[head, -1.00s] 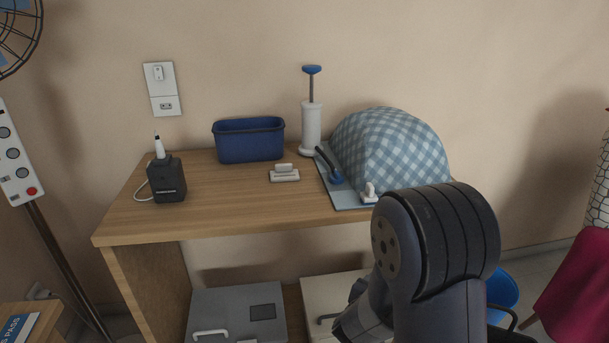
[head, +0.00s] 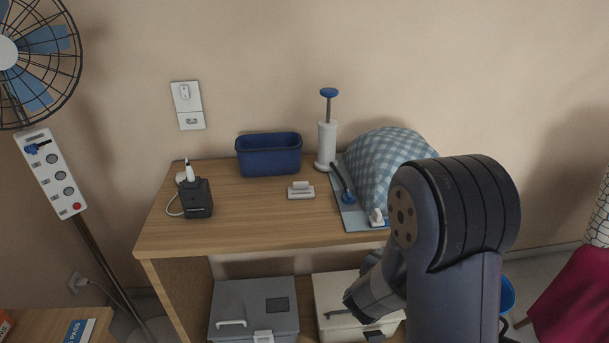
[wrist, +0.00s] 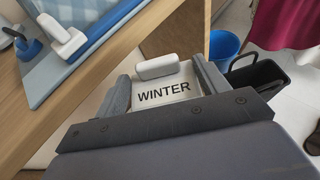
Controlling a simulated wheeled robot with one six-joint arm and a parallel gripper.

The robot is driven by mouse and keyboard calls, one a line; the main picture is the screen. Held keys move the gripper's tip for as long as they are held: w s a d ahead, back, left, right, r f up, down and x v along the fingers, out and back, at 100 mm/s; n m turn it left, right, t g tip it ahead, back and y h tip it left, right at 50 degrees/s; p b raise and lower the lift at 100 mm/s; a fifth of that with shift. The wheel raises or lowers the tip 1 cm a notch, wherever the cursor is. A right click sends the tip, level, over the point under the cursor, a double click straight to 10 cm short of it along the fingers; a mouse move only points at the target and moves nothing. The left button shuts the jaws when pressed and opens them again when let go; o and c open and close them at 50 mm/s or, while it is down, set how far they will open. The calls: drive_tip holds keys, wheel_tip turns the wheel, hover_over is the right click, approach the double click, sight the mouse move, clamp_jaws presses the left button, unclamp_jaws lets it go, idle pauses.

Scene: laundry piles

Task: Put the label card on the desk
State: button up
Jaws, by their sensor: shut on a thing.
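The label card (wrist: 162,92) is white, reads "WINTER" and has a rounded white grip at its far edge. My gripper (wrist: 160,85) is shut on it, with one grey finger at each side. In the head view my gripper (head: 372,305) is low in front of the desk, partly hidden by my arm, and the card cannot be made out. The wooden desk (head: 235,222) has bare top at its front left and middle. In the wrist view the desk's edge (wrist: 105,68) lies to the left of the card, apart from it.
On the desk stand a black charger (head: 198,200), a blue bin (head: 268,158), a white pump (head: 326,148), a small white gripped piece (head: 300,191) and a blue board (head: 352,217) under checkered cloth (head: 380,165). A grey case (head: 235,305) sits below. A fan (head: 40,60) stands left.

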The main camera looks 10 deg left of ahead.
wheel_tip(320, 180, up, 5)
drive_tip(key=p, duration=0.3)
drive_tip(key=shift+f, duration=0.15)
drive_tip(key=s+a+r+n+y, duration=0.1)
drive_tip(key=a+r+n+y, duration=0.2)
drive_tip(key=a, duration=0.6)
drive_tip(key=s+a+r+n+y, duration=0.2)
drive_tip(key=a+r+y, duration=0.1)
drive_tip(key=a, duration=0.7)
drive_tip(key=s+a+r+n+t+y, duration=0.1)
drive_tip(key=a+r+n+y, duration=0.2)
drive_tip(key=a, duration=0.7)
drive_tip(key=shift+s+r+n+y, duration=0.3)
drive_tip(key=shift+r+y, duration=0.1)
drive_tip(key=shift+r, duration=0.15)
drive_tip(key=shift+a, duration=0.1)
